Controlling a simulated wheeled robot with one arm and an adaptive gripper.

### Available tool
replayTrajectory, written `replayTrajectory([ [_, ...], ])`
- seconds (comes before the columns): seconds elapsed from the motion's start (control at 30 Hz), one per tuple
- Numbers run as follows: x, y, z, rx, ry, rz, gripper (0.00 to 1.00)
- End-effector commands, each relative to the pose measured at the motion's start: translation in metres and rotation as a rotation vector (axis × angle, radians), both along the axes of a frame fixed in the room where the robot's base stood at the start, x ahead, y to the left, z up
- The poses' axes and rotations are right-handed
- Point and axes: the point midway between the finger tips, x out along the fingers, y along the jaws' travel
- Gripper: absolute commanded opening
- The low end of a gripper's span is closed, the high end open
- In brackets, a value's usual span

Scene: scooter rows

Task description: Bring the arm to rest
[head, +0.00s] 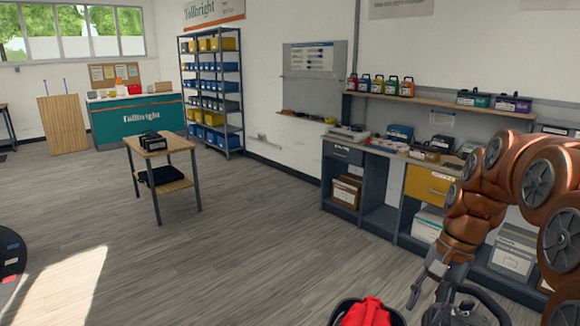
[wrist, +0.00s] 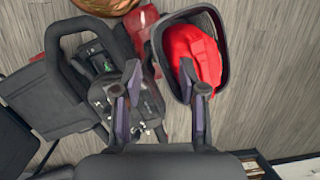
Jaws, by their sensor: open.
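My arm reaches in from the right edge of the head view, its brown links bent over and down. My gripper (wrist: 162,78) hangs at its end, low in the head view (head: 438,288). In the wrist view its two fingers stand apart with nothing held between them. A black open bin (wrist: 225,62) with a red thing (wrist: 200,55) in it lies beyond the fingertips, to the right in the wrist view. The red thing also shows at the bottom edge of the head view (head: 368,313). Whether a finger touches the bin is unclear.
A workbench (head: 372,170) with drawers runs along the right wall, behind my arm. A small wooden table (head: 160,182) holding black items stands left of centre. A shelf rack (head: 212,92) with blue and yellow bins stands at the wall. The floor between is clear.

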Motion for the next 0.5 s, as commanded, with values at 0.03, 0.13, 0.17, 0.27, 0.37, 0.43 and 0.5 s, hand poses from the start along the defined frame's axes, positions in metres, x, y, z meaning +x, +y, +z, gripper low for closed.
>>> replayTrajectory([
  [0.03, -0.010, 0.008, 0.001, -0.007, -0.003, 0.033, 0.42],
  [0.13, -0.028, 0.023, 0.000, -0.020, -0.010, 0.099, 0.42],
  [0.17, -0.034, 0.026, 0.000, -0.024, -0.012, 0.117, 0.42],
  [0.27, -0.053, 0.038, -0.002, -0.038, -0.020, 0.182, 0.42],
  [0.37, -0.072, 0.048, -0.005, -0.052, -0.023, 0.246, 0.42],
  [0.43, -0.087, 0.055, -0.007, -0.061, -0.026, 0.289, 0.42],
  [0.5, -0.100, 0.060, -0.010, -0.070, -0.032, 0.333, 0.42],
])
